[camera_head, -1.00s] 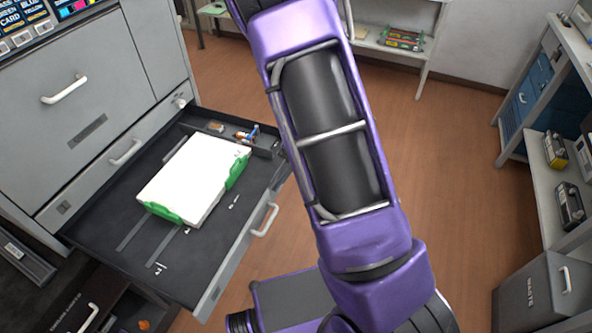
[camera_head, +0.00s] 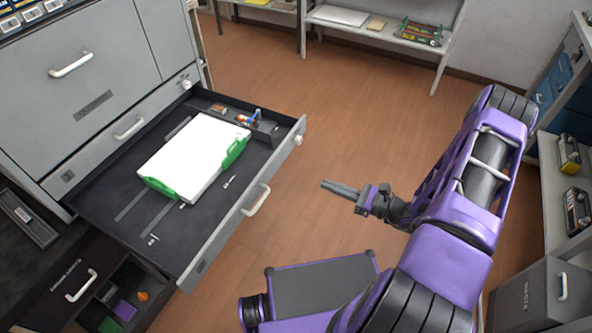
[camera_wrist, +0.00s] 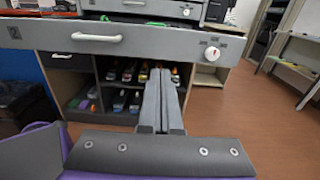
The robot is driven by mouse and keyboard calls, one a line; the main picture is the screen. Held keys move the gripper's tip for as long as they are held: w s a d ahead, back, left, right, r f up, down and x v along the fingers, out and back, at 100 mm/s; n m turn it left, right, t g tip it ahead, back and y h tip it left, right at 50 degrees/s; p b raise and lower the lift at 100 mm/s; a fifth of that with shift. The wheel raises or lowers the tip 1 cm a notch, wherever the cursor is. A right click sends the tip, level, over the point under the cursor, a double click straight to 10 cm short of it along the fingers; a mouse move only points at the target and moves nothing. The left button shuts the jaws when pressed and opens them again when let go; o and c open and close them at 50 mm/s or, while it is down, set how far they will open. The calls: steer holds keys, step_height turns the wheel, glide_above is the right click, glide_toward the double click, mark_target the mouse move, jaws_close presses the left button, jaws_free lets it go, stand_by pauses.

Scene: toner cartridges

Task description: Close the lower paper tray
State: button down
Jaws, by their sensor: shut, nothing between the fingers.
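The lower paper tray (camera_head: 110,222) is pulled far out of the grey printer (camera_head: 88,78) in the head view. A white paper stack with green holders (camera_head: 195,157) lies in it. The tray front has a white handle (camera_head: 256,200) and a round knob near its right end. My gripper (camera_head: 324,184) is shut and empty, to the right of the tray front and apart from it. In the wrist view the shut fingers (camera_wrist: 162,75) point forward, with the tray front (camera_wrist: 140,42), its handle (camera_wrist: 97,37) and its knob (camera_wrist: 212,53) ahead and above the fingertips.
An open dark drawer (camera_head: 130,295) with small items is below the tray at the left. Shelves with cartridges (camera_head: 570,205) and a waste bin (camera_head: 545,290) stand at the right. A shelf (camera_head: 385,30) is at the back. The middle floor is clear.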

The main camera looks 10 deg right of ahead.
mark_target(277, 164)
steer(key=x, duration=1.4)
